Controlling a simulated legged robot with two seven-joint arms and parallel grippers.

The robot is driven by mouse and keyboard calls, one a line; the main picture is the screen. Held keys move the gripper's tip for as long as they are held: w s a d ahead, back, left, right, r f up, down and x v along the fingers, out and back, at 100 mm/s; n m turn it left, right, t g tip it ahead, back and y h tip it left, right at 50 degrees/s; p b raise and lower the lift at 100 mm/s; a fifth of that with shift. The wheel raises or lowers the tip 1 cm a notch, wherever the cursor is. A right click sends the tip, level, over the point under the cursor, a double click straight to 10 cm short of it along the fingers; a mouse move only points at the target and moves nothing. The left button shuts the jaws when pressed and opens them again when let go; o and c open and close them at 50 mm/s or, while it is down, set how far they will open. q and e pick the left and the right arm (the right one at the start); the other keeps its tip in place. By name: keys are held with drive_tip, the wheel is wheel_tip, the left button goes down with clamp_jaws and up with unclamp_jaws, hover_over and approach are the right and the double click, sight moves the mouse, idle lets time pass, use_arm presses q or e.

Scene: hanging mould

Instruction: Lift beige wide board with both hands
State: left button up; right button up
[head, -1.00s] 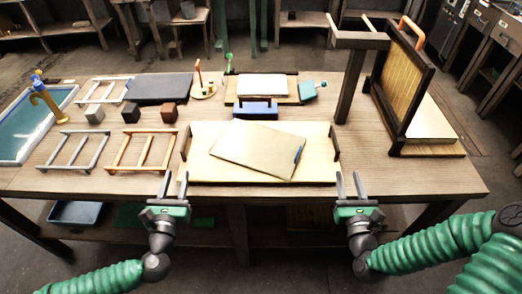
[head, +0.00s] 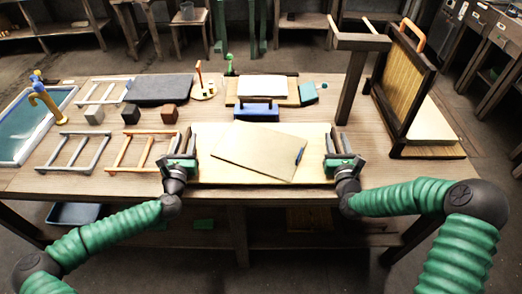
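The beige wide board (head: 220,178) lies flat at the front middle of the table in the head view, with a dark upright handle at each end. A thinner tan panel (head: 258,150) lies askew on top of it. My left gripper (head: 182,146) is at the board's left end, its fingers apart near the left handle. My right gripper (head: 337,144) is at the right end, its fingers apart near the right handle. The grippers largely hide both handles, so I cannot tell whether the fingers touch them.
The wooden table (head: 420,182) carries an orange frame (head: 141,152) left of the board and a blue block (head: 257,110) behind it. A dark post (head: 352,88) and an upright framed panel (head: 402,85) stand at the right.

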use_arm(q)
drive_tip(key=shift+w+a, duration=0.1)
drive_tip(key=shift+w, duration=0.1)
use_arm(e)
drive_tip(key=shift+w+a, duration=0.15)
drive_tip(key=shift+w, duration=0.05)
use_arm(q)
drive_tip(key=shift+d, duration=0.2)
drive_tip(key=shift+c, duration=1.1)
use_arm(e)
drive_tip(key=shift+d, duration=0.2)
drive_tip(key=shift+c, duration=1.1)
use_arm(q)
clamp_jaws()
use_arm(e)
clamp_jaws()
use_arm(q)
drive_tip(key=shift+a+r, duration=0.1)
use_arm(e)
drive_tip(key=shift+r, duration=0.15)
